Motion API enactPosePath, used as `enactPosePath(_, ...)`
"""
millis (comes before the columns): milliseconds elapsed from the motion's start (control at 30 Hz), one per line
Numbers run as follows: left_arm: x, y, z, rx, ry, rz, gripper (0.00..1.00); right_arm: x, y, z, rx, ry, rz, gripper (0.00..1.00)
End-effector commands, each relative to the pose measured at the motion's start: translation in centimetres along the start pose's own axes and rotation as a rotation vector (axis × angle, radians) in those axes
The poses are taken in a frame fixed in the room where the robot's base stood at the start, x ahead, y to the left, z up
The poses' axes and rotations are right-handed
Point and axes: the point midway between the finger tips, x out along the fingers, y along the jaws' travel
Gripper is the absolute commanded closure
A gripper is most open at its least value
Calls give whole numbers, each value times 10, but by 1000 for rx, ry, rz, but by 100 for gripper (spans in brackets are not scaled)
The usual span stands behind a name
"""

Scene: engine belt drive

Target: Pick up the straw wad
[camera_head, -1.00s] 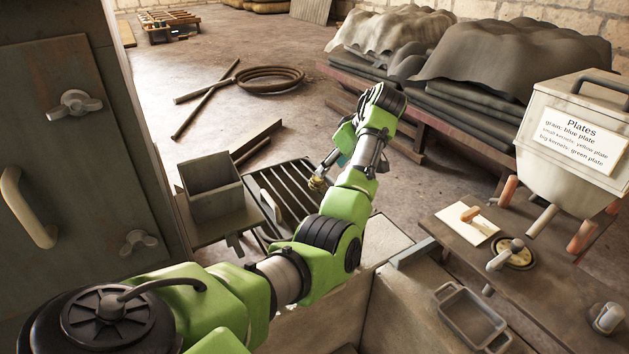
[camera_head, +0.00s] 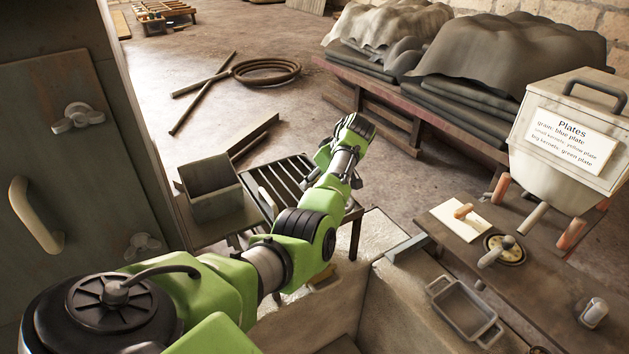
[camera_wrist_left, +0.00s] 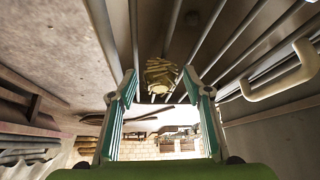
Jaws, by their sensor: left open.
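The straw wad (camera_wrist_left: 161,74) is a small, tan, bundled clump in the left wrist view. It shows against the metal bars (camera_wrist_left: 135,40), ahead of the fingertips and near the middle of the gap between them. My left gripper (camera_wrist_left: 159,85) is open, with one green-lined finger on each side and nothing held. I cannot tell the exact distance to the wad. In the head view my left arm reaches over the slatted grate (camera_head: 272,183); its own links hide the fingers, and I cannot make out the wad there. My right gripper is not in view.
A square grey bin (camera_head: 210,187) stands left of the grate. A cabinet with a pale handle (camera_head: 36,215) is at the left. A bench with a metal tray (camera_head: 464,309) and a labelled hopper (camera_head: 565,140) are at the right. The floor behind is partly clear.

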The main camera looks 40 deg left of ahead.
Motion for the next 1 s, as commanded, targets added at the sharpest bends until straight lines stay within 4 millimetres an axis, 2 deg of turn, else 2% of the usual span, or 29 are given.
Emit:
enactPosePath(33, 0, 0, 0, 0, 0, 0, 57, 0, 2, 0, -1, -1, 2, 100)
enactPosePath(133, 0, 0, 0, 0, 0, 0, 83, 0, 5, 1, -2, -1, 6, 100)
enactPosePath(167, 0, 0, 0, 0, 0, 0, 85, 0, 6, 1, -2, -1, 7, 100)
enactPosePath(667, -6, 1, -4, -1, 1, 2, 86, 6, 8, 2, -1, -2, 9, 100)
enactPosePath(833, -23, 1, -15, -3, 2, 4, 86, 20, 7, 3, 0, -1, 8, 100)
enactPosePath(1000, -50, -11, -16, -2, 3, 4, 86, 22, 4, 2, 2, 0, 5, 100)
